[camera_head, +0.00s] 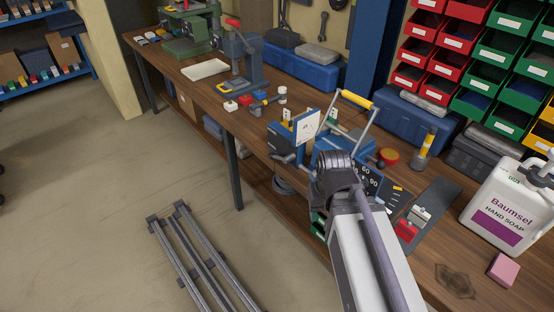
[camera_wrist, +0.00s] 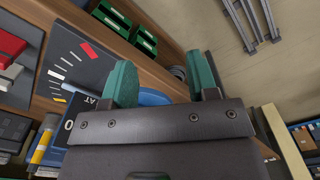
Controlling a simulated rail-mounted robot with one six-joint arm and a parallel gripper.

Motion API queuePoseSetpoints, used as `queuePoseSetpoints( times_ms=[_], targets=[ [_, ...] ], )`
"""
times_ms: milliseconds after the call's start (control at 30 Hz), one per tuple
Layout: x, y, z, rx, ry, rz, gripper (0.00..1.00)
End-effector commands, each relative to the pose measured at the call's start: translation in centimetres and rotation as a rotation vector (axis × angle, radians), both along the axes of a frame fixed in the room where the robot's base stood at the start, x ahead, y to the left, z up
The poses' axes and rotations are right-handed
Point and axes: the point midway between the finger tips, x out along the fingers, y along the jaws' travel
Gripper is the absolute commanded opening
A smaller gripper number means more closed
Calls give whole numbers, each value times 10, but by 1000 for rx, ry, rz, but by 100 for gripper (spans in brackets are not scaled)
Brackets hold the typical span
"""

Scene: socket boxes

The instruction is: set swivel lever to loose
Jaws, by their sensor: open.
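A blue vise (camera_head: 336,141) stands on the wooden bench, partly hidden behind my arm in the head view. A dark ball knob (camera_head: 381,163) sticks out at its right side; I cannot tell for sure whether this belongs to the swivel lever. A dark plate with numbers (camera_head: 371,182) is beside the vise. In the wrist view a dark plate with white ticks and a red mark (camera_wrist: 76,58) lies left of the fingers. My gripper (camera_wrist: 163,78) is open, its two green fingers well apart, with a blue part (camera_wrist: 152,97) showing between them. No lever is clearly seen between the fingers.
A yellow-handled metal frame (camera_head: 357,99) rises over the vise. A yellow-banded cylinder (camera_head: 427,142), a red switch box (camera_head: 405,230), a soap canister (camera_head: 508,203) and a pink block (camera_head: 503,270) stand to the right. The floor left of the bench is mostly clear, except metal rails (camera_head: 196,262).

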Motion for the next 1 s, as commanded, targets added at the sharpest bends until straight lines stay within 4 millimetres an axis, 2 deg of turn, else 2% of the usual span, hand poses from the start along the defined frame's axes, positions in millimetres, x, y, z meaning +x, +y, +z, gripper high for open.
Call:
queuePoseSetpoints(
  times_ms=[467,533,633,700,767,800,867,933,1000],
  targets=[
    [0,0,0,0,0,0,54],
    [0,1,-2,0,0,3,48],
    [0,17,-21,0,0,41,38],
    [6,41,-46,-4,0,100,38],
    [22,62,-72,-66,-13,171,38],
    [39,76,-90,-143,-40,236,38],
    [74,98,-113,-310,-109,374,38],
    [116,124,-118,-534,-206,551,38],
    [155,148,-107,-759,-293,717,38]
  ],
)
